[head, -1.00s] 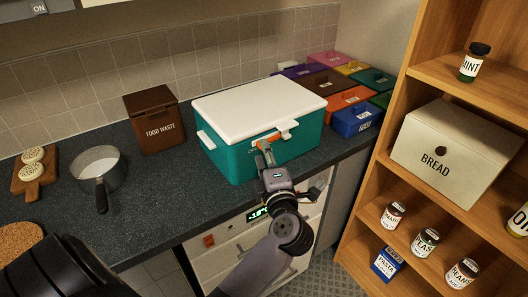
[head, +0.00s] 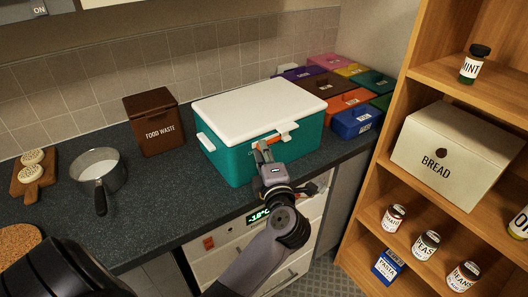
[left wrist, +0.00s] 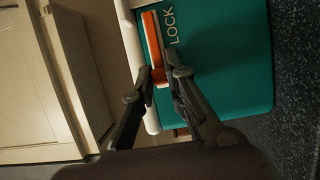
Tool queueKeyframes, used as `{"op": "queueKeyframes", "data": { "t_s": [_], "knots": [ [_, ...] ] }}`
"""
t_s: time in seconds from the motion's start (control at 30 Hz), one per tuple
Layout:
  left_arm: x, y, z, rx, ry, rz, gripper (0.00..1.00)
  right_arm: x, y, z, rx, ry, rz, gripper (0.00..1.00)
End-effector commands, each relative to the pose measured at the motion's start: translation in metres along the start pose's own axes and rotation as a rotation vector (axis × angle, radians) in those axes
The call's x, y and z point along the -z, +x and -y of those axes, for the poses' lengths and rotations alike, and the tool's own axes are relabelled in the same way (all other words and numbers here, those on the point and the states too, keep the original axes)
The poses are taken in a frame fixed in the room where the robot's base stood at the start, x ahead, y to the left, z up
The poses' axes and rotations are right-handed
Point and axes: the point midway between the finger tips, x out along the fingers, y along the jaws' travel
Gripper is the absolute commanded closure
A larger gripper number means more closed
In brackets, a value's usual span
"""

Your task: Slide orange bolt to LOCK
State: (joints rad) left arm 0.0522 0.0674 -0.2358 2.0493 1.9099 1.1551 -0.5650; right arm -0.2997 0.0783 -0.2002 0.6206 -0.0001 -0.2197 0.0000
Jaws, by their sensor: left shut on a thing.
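The teal cooler box (head: 235,160) with a white lid (head: 258,105) stands on the dark counter. The orange bolt (head: 266,141) lies along the top of its front, below the lid's white latch tab. In the left wrist view the orange bolt (left wrist: 153,37) runs beside the printed word LOCK (left wrist: 171,27). My left gripper (head: 263,151) is at the cooler's front, shut on the bolt's orange knob; its fingers (left wrist: 160,77) stand on both sides of it. The fingers hide part of the bolt and its track. My right gripper is not in view.
A brown food waste bin (head: 153,125) and a saucepan (head: 98,172) stand to the left on the counter. Several coloured boxes (head: 352,122) stand to the right. Drawers (head: 235,255) with a display are below. A wooden shelf (head: 400,165) rises at the right.

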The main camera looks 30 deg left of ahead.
Motion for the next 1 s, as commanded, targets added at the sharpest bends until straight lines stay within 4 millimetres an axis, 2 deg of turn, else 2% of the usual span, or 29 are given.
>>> {"op": "queueKeyframes", "data": {
  "t_s": [0.63,1.0],
  "knots": [
    [-0.001,0.000,0.001,0.002,0.001,0.000,1.00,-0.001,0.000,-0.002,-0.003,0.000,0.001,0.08],
    [-0.036,0.015,0.000,0.002,0.000,0.000,1.00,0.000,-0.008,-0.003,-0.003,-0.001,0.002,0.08]
  ]
}}
